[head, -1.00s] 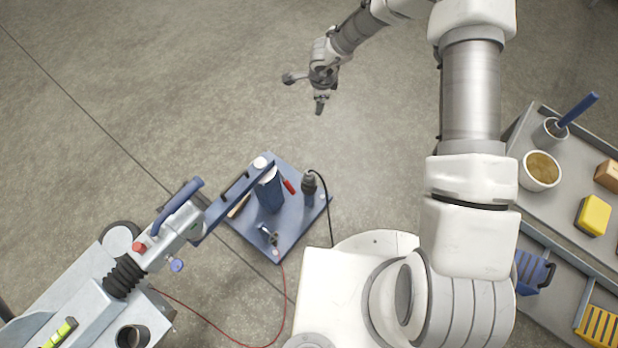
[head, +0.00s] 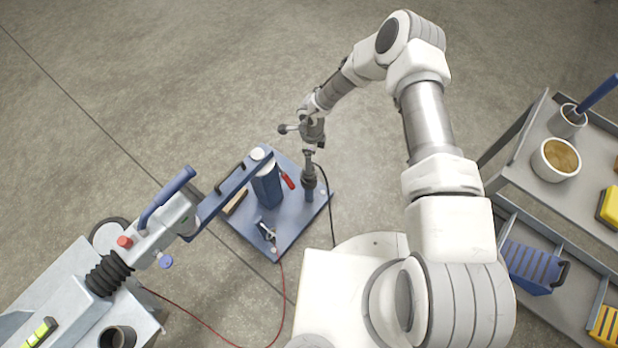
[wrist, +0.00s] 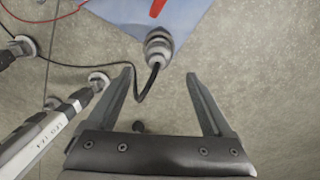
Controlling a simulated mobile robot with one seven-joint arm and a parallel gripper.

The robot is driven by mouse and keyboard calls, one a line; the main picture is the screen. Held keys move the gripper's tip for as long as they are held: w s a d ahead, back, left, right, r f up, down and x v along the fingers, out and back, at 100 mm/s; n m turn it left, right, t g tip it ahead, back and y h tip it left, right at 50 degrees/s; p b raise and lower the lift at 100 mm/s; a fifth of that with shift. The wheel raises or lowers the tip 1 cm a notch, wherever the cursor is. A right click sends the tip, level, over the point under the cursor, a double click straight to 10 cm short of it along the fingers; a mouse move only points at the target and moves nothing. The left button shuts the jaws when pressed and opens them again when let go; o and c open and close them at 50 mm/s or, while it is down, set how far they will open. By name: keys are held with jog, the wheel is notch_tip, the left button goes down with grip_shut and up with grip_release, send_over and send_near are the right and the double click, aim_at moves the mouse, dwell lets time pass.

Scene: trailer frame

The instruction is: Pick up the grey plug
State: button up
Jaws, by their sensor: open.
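The grey plug (head: 308,182) stands on the blue base plate (head: 290,228), with a black cable running from it. In the wrist view the plug (wrist: 158,46) is just beyond my fingertips, roughly centred between them, and its black cable crosses near the left finger. My gripper (head: 308,155) points down just above the plug in the head view. In the wrist view its two fingers (wrist: 160,78) are spread apart with nothing held between them.
A blue post (head: 266,188) and a red-handled tool (head: 287,180) stand close left of the plug. A trailer coupling with a blue handle (head: 168,197) reaches over the plate. A grey cart (head: 525,158) with pots is at right. Floor behind is clear.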

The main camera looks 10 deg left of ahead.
jog(key=shift+s+a+f+b, duration=0.15)
jog(key=shift+f+b, duration=0.6)
jog(key=shift+f, duration=1)
jog(key=shift+s+a+f+b, duration=0.15)
jog(key=shift+f+b, duration=0.6)
jog(key=shift+f, duration=1)
jog(key=shift+w, duration=0.1)
jog(key=shift+c, duration=0.2)
grip_shut()
